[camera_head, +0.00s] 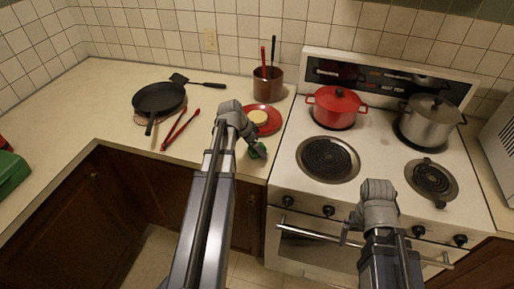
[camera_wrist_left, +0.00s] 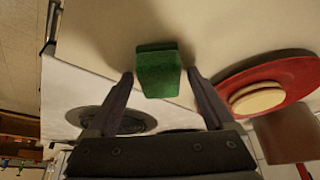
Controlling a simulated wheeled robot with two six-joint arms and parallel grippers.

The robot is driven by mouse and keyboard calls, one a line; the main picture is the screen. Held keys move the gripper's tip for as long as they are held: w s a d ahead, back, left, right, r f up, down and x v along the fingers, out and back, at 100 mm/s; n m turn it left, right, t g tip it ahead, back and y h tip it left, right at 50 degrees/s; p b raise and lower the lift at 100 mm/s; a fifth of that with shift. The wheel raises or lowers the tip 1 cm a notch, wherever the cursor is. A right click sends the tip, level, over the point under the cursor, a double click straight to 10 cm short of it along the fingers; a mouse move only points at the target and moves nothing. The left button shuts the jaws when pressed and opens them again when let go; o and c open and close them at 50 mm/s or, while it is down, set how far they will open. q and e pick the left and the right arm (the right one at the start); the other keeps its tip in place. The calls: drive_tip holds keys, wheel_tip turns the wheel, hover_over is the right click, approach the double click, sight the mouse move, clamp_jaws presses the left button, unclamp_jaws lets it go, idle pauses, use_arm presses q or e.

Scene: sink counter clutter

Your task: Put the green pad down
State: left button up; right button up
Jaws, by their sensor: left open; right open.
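The green pad (camera_head: 258,151) is at the front edge of the counter, just left of the stove. In the left wrist view the green pad (camera_wrist_left: 158,72) appears to rest on the counter, between the fingertips of my left gripper (camera_wrist_left: 160,78). The fingers are open, with a small gap on each side of the pad. In the head view my left gripper (camera_head: 250,139) is mostly hidden by its own wrist. My right gripper (camera_head: 350,232) is open and empty in front of the stove.
A red plate (camera_head: 271,124) with a round cream item (camera_head: 257,117) lies right behind the pad. A utensil crock (camera_head: 268,85) stands behind it. Red tongs (camera_head: 181,129) and a black pan (camera_head: 159,97) lie left. The stove (camera_head: 300,179) borders the counter at the right.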

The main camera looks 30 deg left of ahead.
use_arm(q)
drive_tip(key=shift+p+v, duration=0.75)
drive_tip(key=p+v, duration=0.9)
drive_tip(key=v, duration=0.1)
drive_tip(key=shift+r+p, duration=0.35)
drive_tip(key=shift+p, duration=0.05)
drive_tip(key=shift+a, duration=0.15)
drive_tip(key=b+x, duration=1.1)
drive_tip(key=x, duration=0.1)
drive_tip(key=shift+s+f, duration=0.1)
drive_tip(key=shift+f, duration=0.05)
drive_tip(key=shift+r, duration=0.25)
